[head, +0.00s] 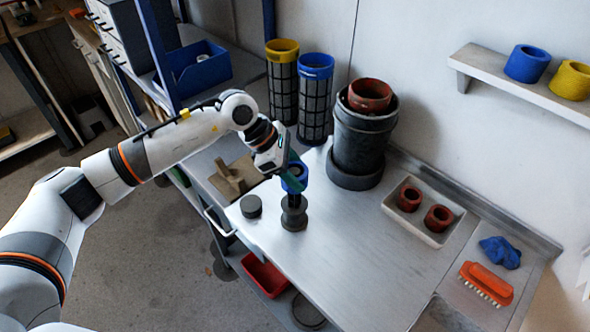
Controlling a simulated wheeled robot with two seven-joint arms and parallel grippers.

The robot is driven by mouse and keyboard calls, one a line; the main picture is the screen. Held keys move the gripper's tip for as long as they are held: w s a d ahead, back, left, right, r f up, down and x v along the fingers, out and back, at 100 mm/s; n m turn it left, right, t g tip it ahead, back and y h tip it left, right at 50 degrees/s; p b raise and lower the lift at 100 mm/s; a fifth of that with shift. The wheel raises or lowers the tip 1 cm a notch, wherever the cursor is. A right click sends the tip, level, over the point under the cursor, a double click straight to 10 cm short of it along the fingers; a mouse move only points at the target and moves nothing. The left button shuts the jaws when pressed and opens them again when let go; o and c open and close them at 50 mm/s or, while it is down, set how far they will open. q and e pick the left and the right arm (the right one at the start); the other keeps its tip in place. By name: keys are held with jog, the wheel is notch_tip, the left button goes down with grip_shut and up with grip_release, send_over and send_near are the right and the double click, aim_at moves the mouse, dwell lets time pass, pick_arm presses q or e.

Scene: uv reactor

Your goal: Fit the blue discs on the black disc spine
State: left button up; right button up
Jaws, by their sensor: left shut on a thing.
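The black disc spine (293,217) stands upright on the metal worktop, with a wider base and a narrower post. My left gripper (291,168) is shut on a blue disc (296,184), a ring held at the top of the spine. I cannot tell whether the ring is around the post or just above it. The fingers partly hide the ring. Another blue ring (527,63) sits on the wall shelf. My right gripper is not in view.
A flat black disc (250,206) lies left of the spine. A large black cylinder (359,140) stands behind it. A tray (445,236) with two red rings, an orange brush (486,284) and a blue cloth (499,252) are at right. The worktop's front middle is clear.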

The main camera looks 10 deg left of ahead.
pick_arm(q)
jog(key=shift+f+b, duration=2.5)
jog(key=shift+f, duration=0.35)
jog(key=o, duration=1.1)
jog(key=shift+r, duration=0.1)
jog(key=shift+c, duration=0.2)
jog(key=b+v, duration=0.1)
jog(key=v, duration=1.1)
jog(key=shift+a, duration=0.15)
